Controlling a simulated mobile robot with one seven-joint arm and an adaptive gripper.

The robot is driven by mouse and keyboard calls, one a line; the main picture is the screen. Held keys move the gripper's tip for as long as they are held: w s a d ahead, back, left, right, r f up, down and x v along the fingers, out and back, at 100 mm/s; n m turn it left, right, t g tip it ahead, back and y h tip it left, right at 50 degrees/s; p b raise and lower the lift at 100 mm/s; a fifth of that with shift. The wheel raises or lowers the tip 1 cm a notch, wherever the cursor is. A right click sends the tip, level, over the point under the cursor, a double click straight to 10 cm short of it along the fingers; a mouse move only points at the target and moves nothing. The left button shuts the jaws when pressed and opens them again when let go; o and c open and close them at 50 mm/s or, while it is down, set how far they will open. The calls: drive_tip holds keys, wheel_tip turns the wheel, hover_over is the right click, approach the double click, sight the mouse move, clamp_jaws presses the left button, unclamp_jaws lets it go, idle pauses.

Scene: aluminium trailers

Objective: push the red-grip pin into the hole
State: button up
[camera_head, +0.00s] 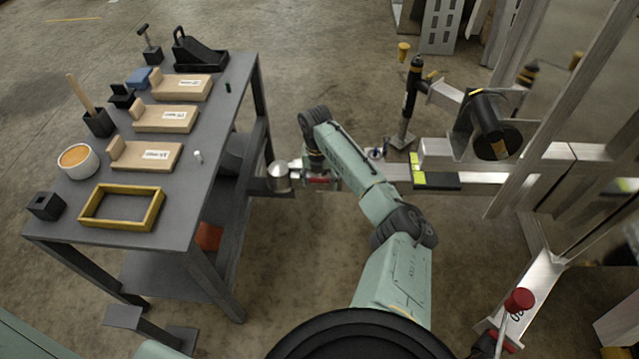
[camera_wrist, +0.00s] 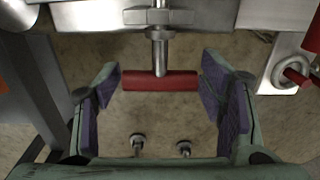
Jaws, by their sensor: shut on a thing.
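The red-grip pin has a red crossbar (camera_wrist: 160,82) and a bright metal shank (camera_wrist: 158,52) that runs up into a collar (camera_wrist: 158,17) on a metal bar. My gripper (camera_wrist: 161,72) is closed on the two ends of the red crossbar, one purple-padded finger at each end. The hole itself is hidden, and how deep the shank sits cannot be told. In the head view my gripper is mostly hidden at the trailer's coupling, where a little red (camera_head: 318,180) shows beside a metal coupler (camera_head: 279,176).
A grey workbench (camera_head: 215,130) with trays and wooden blocks stands close on the left. The trailer drawbar (camera_head: 470,178) and a jack post (camera_head: 411,105) are on the right. In the wrist view another red part (camera_wrist: 312,32) and a metal ring (camera_wrist: 292,72) are at the right.

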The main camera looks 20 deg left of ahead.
drive_tip(key=shift+w, duration=0.2)
drive_tip(key=o, duration=1.2)
drive_tip(key=shift+o, duration=0.2)
drive_tip(key=shift+a+r, duration=0.1)
wheel_tip(320, 180, up, 12)
drive_tip(key=shift+a, duration=0.2)
drive_tip(key=shift+s, duration=0.1)
